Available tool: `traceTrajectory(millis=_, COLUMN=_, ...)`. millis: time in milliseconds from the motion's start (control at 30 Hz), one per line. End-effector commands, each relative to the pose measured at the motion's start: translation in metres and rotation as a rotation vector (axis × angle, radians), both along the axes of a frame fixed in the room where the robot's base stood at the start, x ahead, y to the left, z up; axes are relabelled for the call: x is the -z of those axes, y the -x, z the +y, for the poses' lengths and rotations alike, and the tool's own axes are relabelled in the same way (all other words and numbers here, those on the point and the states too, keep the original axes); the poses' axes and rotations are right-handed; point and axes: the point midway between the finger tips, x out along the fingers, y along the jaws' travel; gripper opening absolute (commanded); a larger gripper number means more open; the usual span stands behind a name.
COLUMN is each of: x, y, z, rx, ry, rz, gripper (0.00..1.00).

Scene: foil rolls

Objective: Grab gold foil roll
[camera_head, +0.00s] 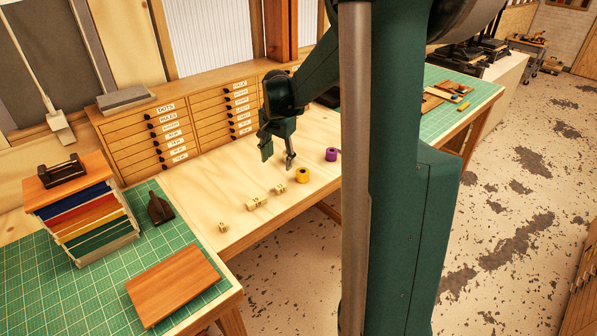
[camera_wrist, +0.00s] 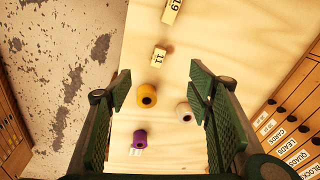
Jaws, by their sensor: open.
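The gold foil roll (camera_head: 302,175) stands on the pale wooden bench top, near its front edge. In the wrist view the gold roll (camera_wrist: 147,94) shows between my open fingers, nearer the left one. My gripper (camera_head: 278,159) is open and empty, pointing down above the bench, a little left of and behind the gold roll in the head view. A whitish roll (camera_wrist: 184,112) shows beside my right finger in the wrist view; I cannot make it out in the head view. A purple roll (camera_head: 331,154) stands farther right; it also shows in the wrist view (camera_wrist: 140,138).
Small numbered blocks (camera_head: 257,203) lie left of the rolls along the front of the bench. A drawer cabinet (camera_head: 190,125) stands along the back. A green mat (camera_head: 60,240) with a wooden board (camera_head: 173,285) lies at left. The bench between cabinet and blocks is clear.

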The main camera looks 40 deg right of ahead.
Motion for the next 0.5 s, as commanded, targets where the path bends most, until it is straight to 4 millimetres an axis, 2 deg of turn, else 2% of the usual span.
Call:
traceTrajectory(millis=100, x=0.007, y=-0.007, z=-0.025, rx=0.065, ry=-0.015, rz=0.017, gripper=0.51)
traceTrajectory(millis=500, x=0.044, y=-0.019, z=-0.1, rx=0.28, ry=-0.064, rz=0.08, gripper=0.51)
